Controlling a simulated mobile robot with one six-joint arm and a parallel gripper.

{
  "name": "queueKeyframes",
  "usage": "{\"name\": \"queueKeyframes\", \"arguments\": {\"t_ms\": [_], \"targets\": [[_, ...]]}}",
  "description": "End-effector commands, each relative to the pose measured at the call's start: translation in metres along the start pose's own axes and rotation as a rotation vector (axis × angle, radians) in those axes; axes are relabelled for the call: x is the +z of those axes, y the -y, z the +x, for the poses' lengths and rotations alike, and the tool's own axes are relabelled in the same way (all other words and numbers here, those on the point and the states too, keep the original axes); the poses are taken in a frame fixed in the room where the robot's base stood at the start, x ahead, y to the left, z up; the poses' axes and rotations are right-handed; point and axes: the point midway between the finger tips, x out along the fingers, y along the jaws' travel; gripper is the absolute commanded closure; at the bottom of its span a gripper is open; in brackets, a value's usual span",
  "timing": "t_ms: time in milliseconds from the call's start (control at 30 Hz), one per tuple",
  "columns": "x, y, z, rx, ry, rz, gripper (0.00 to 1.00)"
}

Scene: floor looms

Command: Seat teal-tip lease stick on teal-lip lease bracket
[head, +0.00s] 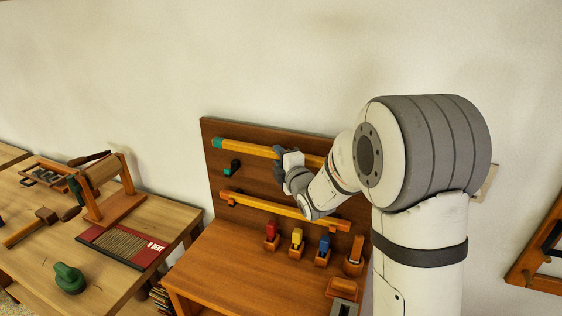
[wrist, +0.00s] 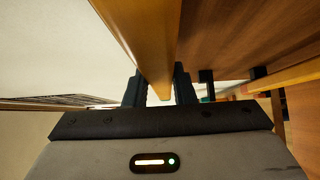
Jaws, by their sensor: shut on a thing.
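The teal-tip lease stick (head: 250,149) is a long yellow-orange bar with a teal left end, held roughly level in front of the upright wooden board. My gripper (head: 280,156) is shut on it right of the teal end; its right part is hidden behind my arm. In the wrist view the stick (wrist: 150,35) runs between the two dark fingers of my gripper (wrist: 158,88). The teal-lip lease bracket (head: 232,167) is a small dark block with a teal edge on the board. It shows below the stick's left part, with a gap between them in the picture.
A second orange bar (head: 280,208) lies across the board lower down. Red, yellow and blue pieces (head: 297,238) stand in holders along the bench (head: 240,262). A left table (head: 150,215) carries a wooden roller frame, a red-edged reed and a green object (head: 68,277).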

Motion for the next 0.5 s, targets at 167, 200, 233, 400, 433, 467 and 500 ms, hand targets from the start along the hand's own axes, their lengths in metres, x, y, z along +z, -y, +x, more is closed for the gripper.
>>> {"name": "queueKeyframes", "arguments": {"t_ms": [167, 200, 233, 400, 433, 467, 500], "targets": [[0.001, 0.019, 0.000, 0.001, 0.001, 0.000, 1.00], [0.001, 0.022, 0.000, 0.001, 0.002, 0.000, 1.00], [0.001, 0.024, 0.000, 0.001, 0.002, 0.001, 1.00], [0.002, 0.037, 0.000, 0.001, 0.003, 0.001, 1.00], [0.002, 0.039, 0.000, 0.001, 0.003, 0.001, 1.00], [0.002, 0.041, 0.000, 0.001, 0.003, 0.001, 1.00], [0.002, 0.043, 0.000, 0.001, 0.003, 0.001, 1.00]]}}
